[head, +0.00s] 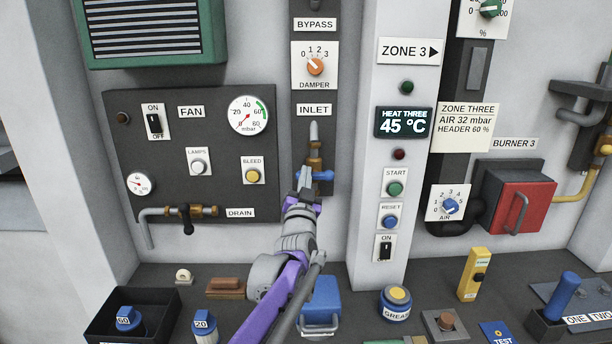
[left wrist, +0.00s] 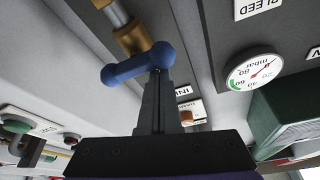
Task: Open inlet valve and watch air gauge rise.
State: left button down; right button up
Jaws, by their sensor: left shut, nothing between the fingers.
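The inlet valve is a brass body (head: 314,161) on a vertical pipe under the INLET label (head: 314,110). Its blue handle (head: 325,176) lies crosswise to the pipe. In the left wrist view the handle (left wrist: 130,68) is close ahead. My left gripper (head: 304,177) is shut and empty, its tips at one end of the handle. I cannot tell whether they touch it. Its fingers also show in the left wrist view (left wrist: 156,82). The mbar gauge (head: 248,116) is on the dark panel to the left; its needle appears near the low end. My right gripper is out of view.
A dark panel (head: 230,195) with a fan switch, lamps, bleed and drain valve stands left of the inlet. A light column (head: 375,235) with buttons stands to the right. Below, the shelf holds a blue box (head: 322,300), grease tin (head: 397,305) and other items.

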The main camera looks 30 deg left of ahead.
pick_arm(q)
jog(key=shift+f+n+y, duration=0.2)
jog(key=shift+n+y, duration=0.1)
jog(key=shift+n, duration=0.7)
jog(key=f+n+g+y, duration=0.1)
jog(key=n+g, duration=0.1)
jog(key=n, duration=0.4)
jog(key=f+n+g+y+p, duration=0.1)
jog(key=n+g+y, duration=0.1)
jog(key=n, duration=0.5)
jog(key=f+n+g+y, duration=0.1)
jog(key=n+g+y, duration=0.1)
jog(key=n, duration=0.4)
jog(key=shift+w+d+f+n+g+p, duration=0.2)
jog(key=shift+d+f+n+g+p, duration=0.1)
jog(key=shift+d, duration=0.1)
